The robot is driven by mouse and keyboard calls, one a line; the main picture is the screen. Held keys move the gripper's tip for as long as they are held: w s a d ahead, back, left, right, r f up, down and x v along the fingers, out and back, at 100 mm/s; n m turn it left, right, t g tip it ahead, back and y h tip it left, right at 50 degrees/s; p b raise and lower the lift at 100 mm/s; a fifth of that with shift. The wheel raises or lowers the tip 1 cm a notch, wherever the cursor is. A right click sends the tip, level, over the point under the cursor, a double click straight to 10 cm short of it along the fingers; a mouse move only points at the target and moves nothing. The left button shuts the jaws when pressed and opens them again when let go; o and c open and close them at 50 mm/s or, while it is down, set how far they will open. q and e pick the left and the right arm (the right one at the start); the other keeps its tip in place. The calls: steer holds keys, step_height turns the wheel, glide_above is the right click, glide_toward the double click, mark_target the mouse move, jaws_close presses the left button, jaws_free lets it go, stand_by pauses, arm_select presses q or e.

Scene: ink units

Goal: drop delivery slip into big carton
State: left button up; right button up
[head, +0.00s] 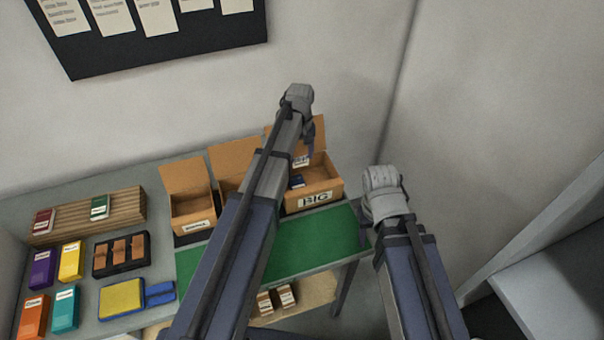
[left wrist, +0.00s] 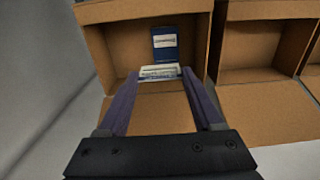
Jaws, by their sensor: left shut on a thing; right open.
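The big carton (head: 332,186) stands open at the right end of the carton row, with a BIG label on its front. It also shows in the left wrist view (left wrist: 118,50). My left gripper (head: 308,150) is over it, shut on the white delivery slip (left wrist: 160,73). The slip also shows in the head view (head: 301,161). A dark blue box (head: 297,181) lies inside the carton, also seen in the left wrist view (left wrist: 165,42). My right gripper (head: 383,192) is off the table's right edge, empty; its fingertips are mostly hidden.
A smaller open carton (head: 192,207) stands at left, and another (head: 232,160) is partly behind my left arm. A green mat (head: 325,240) lies in front. Ink boxes (head: 70,260), a black tray (head: 121,254) and a yellow-blue pad (head: 121,299) fill the left side.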

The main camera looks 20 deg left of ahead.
mark_target(301, 161)
arm_select(q)
steer(key=shift+f+b, duration=1.45)
steer(key=shift+f, duration=0.5)
steer(key=shift+r, duration=0.1)
steer(key=o, duration=1.3)
steer(key=shift+r, duration=0.1)
step_height(301, 161, up, 8)
steer(key=p, duration=0.8)
steer(key=shift+f, duration=0.2)
